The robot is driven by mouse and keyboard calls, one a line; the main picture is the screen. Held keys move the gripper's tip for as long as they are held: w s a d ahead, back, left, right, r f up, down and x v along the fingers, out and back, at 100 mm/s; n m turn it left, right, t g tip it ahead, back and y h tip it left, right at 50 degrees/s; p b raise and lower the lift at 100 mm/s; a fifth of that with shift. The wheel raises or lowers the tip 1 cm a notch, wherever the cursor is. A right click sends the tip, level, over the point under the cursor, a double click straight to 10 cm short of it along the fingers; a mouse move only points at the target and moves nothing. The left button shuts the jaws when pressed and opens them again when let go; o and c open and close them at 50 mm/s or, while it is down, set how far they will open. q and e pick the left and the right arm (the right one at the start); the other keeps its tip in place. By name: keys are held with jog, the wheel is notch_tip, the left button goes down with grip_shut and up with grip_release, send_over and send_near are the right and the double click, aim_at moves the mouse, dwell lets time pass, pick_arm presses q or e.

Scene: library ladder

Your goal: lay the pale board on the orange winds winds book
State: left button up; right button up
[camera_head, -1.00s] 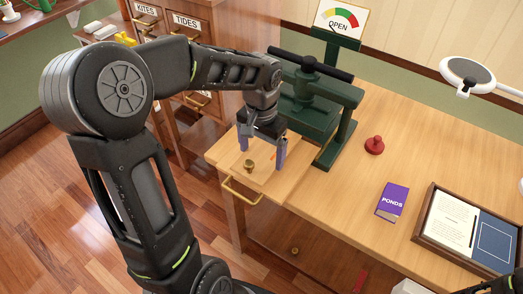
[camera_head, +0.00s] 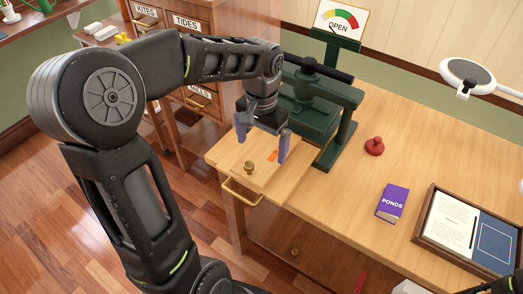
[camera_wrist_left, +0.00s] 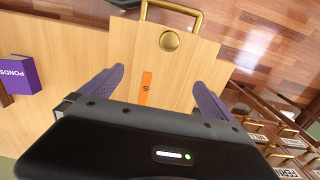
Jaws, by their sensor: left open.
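The pale board (camera_head: 258,157) with a brass knob (camera_head: 249,167) lies flat on the pull-out tray at the foot of the green press. It also shows in the left wrist view (camera_wrist_left: 186,62). A narrow orange strip with a dark mark, part of the orange book (camera_wrist_left: 146,88), shows beside the board; the rest of the book is not visible. Whether the board rests fully on the book I cannot tell. My left gripper (camera_head: 262,143) is open just above the board, its purple fingers apart and empty, clear of the knob.
The green press (camera_head: 310,110) stands close behind the tray; its sign reads OPEN. A brass handle (camera_head: 240,193) fronts the tray. A red knob-like object (camera_head: 374,145), a purple PONDS book (camera_head: 392,202) and a framed tray (camera_head: 421,213) are to the right. The tabletop between them is clear.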

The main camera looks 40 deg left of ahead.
aim_at(261, 159)
pick_arm(q)
notch_tip(261, 159, up, 9)
jog(key=shift+f, duration=0.2)
dwell(0.6)
